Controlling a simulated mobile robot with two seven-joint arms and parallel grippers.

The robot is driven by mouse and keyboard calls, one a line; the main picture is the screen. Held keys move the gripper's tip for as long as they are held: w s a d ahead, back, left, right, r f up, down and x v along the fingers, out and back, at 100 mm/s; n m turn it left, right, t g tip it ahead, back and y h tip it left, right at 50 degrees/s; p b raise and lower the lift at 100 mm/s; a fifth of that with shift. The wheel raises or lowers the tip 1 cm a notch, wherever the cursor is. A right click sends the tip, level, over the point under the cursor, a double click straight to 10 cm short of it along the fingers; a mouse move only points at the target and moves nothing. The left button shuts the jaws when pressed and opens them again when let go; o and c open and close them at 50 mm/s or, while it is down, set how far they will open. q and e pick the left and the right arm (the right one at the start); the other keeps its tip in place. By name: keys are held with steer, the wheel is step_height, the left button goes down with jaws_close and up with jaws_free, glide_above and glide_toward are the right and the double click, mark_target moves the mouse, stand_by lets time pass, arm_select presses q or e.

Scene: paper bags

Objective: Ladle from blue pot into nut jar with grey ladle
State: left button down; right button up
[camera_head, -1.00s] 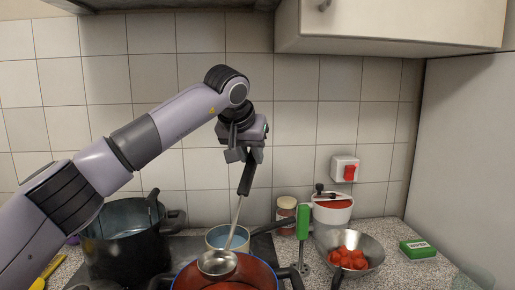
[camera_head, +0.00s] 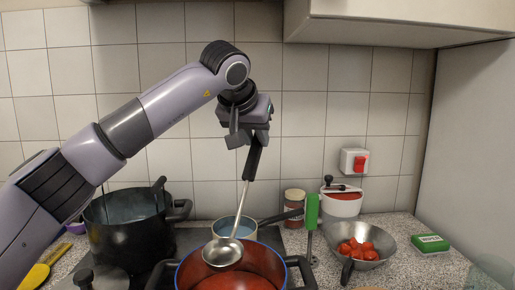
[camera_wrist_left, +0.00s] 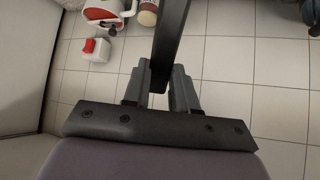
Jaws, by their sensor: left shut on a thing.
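My left gripper (camera_head: 256,138) is shut on the dark handle of the grey ladle (camera_head: 222,252). The handle also shows between the fingers in the left wrist view (camera_wrist_left: 170,40). The ladle hangs down, slightly tilted, its bowl over the blue-rimmed pot (camera_head: 262,252) with red contents. I cannot tell if the bowl touches the contents. A jar with a light lid and reddish-brown contents (camera_head: 293,210), probably the nut jar, stands behind the pot to the right; its top also shows in the left wrist view (camera_wrist_left: 140,16). My right gripper is not in view.
A large dark pot (camera_head: 125,235) stands left, a small light saucepan (camera_head: 222,228) behind the blue-rimmed pot. A green-handled utensil (camera_head: 312,212), a pan of tomatoes (camera_head: 378,262), a white-and-red kitchen device (camera_head: 342,205) and a green box (camera_head: 430,242) stand right. A cupboard (camera_head: 400,20) hangs above.

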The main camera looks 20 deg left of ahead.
mark_target(244, 190)
arm_select(q)
steer(key=shift+s+d+r+t+b, duration=0.15)
steer(key=shift+s+t+b, duration=0.2)
steer(key=shift+s+b, duration=0.5)
steer(key=shift+s+a+r+t+b, duration=0.15)
steer(key=shift+s+t+b, duration=0.3)
steer(key=shift+b, duration=0.55)
steer(key=shift+s+d+r+t+b, duration=0.1)
steer(key=shift+s+r+t+b, duration=0.15)
steer(key=shift+s+b, duration=0.6)
steer(key=shift+t, duration=0.55)
steer(key=f+b, duration=0.2)
steer(key=s+f+b, duration=0.1)
steer(key=f+b, duration=0.4)
steer(key=shift+s, duration=0.4)
steer(key=shift+f+b, duration=1.55)
steer(key=shift+f, duration=0.75)
steer(key=shift+r, duration=0.15)
